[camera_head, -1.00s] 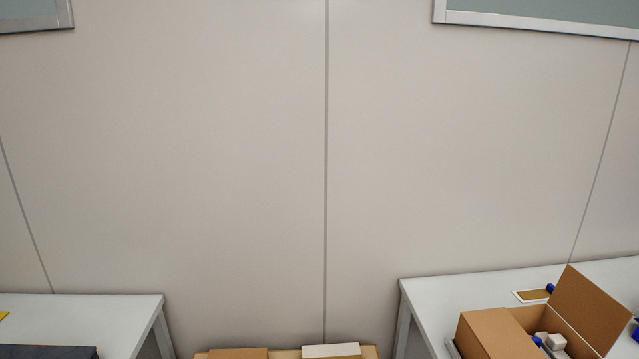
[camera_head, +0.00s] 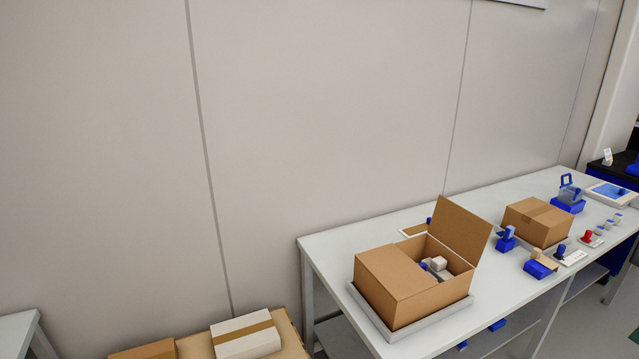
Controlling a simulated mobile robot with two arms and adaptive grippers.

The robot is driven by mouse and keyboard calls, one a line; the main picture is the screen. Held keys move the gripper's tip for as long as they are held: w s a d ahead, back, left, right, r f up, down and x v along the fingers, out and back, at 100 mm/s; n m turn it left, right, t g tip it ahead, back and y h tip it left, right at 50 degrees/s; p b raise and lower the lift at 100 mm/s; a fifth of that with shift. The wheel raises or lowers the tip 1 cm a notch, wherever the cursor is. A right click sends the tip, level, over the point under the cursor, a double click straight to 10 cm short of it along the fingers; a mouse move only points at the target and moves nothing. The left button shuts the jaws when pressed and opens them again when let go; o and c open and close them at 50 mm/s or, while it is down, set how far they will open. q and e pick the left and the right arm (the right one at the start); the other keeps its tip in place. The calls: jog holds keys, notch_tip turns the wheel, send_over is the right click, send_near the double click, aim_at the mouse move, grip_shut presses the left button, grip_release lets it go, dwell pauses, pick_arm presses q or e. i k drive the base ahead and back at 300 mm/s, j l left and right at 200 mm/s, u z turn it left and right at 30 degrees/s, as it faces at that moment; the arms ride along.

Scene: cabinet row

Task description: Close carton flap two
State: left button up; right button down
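An open carton (camera_head: 400,290) stands on a grey tray (camera_head: 378,321) on the white table at the right. Its left side is covered by a flat top flap (camera_head: 393,268). A second flap (camera_head: 459,228) stands up on its right side, tilted outward. Small white and blue-grey items (camera_head: 437,265) lie inside, in the uncovered part. Neither of my grippers is in view.
The white table (camera_head: 335,247) also carries a closed carton (camera_head: 538,222), blue fixtures (camera_head: 508,238) and small labelled parts. Lower left, a taped box (camera_head: 245,337) rests on a brown surface. A grey wall stands behind.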

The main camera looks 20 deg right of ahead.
aim_at(463, 233)
jog(key=l+u, duration=0.35)
jog(key=u, duration=0.2)
jog(key=l+u, duration=0.2)
jog(key=l, duration=0.55)
jog(key=l+u, duration=0.15)
jog(key=l, duration=0.65)
jog(key=k+l+u, duration=0.2)
jog(key=l, duration=0.55)
jog(key=k+l, duration=0.1)
jog(key=l, duration=0.95)
jog(key=k+l, duration=0.15)
jog(key=l, duration=0.4)
jog(key=k+l, duration=0.1)
jog(key=l, duration=0.95)
jog(key=k+j+u, duration=0.2)
jog(key=k+j, duration=0.15)
jog(key=j, duration=0.25)
jog(key=i+l, duration=0.3)
